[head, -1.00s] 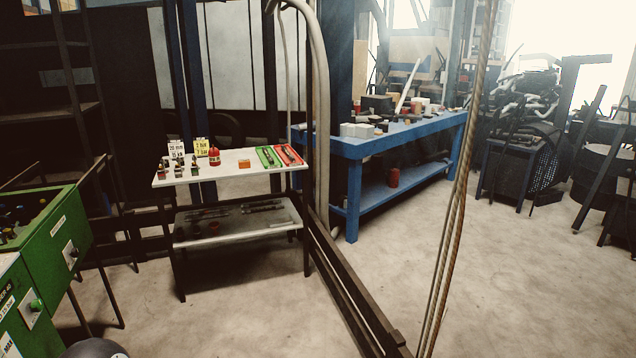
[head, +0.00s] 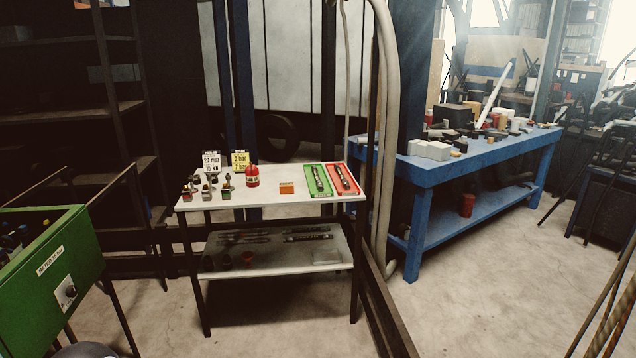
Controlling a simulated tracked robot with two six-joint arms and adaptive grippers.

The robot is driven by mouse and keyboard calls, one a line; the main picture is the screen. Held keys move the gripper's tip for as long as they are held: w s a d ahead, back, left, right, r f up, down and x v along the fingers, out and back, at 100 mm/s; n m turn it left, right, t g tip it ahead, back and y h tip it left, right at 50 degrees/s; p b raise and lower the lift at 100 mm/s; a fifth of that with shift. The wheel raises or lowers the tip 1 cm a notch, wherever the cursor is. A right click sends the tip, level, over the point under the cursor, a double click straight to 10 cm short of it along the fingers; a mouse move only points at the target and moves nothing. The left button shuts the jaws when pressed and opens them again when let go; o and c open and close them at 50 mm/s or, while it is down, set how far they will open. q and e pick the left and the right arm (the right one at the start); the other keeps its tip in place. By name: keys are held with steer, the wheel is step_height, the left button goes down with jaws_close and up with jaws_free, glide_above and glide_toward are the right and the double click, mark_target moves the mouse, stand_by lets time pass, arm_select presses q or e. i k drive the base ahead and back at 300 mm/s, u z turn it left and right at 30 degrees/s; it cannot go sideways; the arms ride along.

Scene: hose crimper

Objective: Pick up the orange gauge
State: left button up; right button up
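A small orange block, which looks like the orange gauge (head: 286,188), lies on the white top of a small table (head: 262,200). Neither of my grippers is in the head view.
A red tray (head: 343,179) lies beside the green one. Several small fittings and two signs (head: 239,161) stand at the table's left. A green machine (head: 50,265) stands at front left. A blue workbench (head: 480,165) is at right, beyond upright pipes (head: 384,120). Open floor (head: 490,290) lies front right.

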mark_target(285, 188)
steer(key=u, duration=0.2)
steer(key=i, duration=1.35)
steer(key=u, duration=0.45)
steer(key=i, duration=1.85)
steer(key=u, duration=0.2)
